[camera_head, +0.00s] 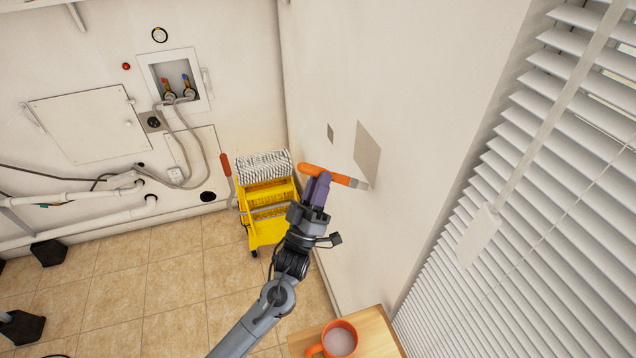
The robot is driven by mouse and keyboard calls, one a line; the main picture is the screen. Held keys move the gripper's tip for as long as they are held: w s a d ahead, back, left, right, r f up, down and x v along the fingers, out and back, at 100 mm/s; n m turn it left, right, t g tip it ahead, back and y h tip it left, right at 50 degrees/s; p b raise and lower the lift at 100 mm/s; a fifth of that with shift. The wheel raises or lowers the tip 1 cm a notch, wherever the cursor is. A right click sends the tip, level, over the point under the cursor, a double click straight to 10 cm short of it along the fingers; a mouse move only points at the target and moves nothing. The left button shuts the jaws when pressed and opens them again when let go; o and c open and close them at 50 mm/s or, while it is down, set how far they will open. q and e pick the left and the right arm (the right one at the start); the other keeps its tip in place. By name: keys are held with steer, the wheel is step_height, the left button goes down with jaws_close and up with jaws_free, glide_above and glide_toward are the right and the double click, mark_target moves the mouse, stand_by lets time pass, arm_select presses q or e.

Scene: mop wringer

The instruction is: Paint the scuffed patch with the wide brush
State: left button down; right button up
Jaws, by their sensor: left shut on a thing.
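My left gripper (318,187) is shut on the orange handle of a brush (325,175). The brush lies roughly level, its pale bristle end pointing right at the wall. A larger grey-beige patch (367,150) is on the right-hand white wall, and the bristle end is at its lower edge; I cannot tell whether they touch. A smaller, darker grey patch (330,133) is farther left on the same wall. Which of the two is the scuffed one is not clear. My right gripper is out of view.
A yellow mop wringer bucket (268,226) with a striped mop head (264,166) stands in the corner behind my gripper. An orange mug (340,340) with pale contents is on a wooden surface (376,333) at the bottom. White blinds (545,185) cover the right side.

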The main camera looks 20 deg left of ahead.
arm_select(q)
steer(key=shift+w+d+b, duration=0.3)
steer(key=shift+d, duration=0.1)
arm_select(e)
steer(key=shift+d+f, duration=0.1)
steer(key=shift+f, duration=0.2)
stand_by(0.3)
arm_select(q)
steer(key=shift+a+r+p, duration=0.1)
steer(key=shift+r+p, duration=1.45)
steer(key=shift+r, duration=0.55)
step_height(320, 180, up, 8)
steer(key=p, duration=0.5)
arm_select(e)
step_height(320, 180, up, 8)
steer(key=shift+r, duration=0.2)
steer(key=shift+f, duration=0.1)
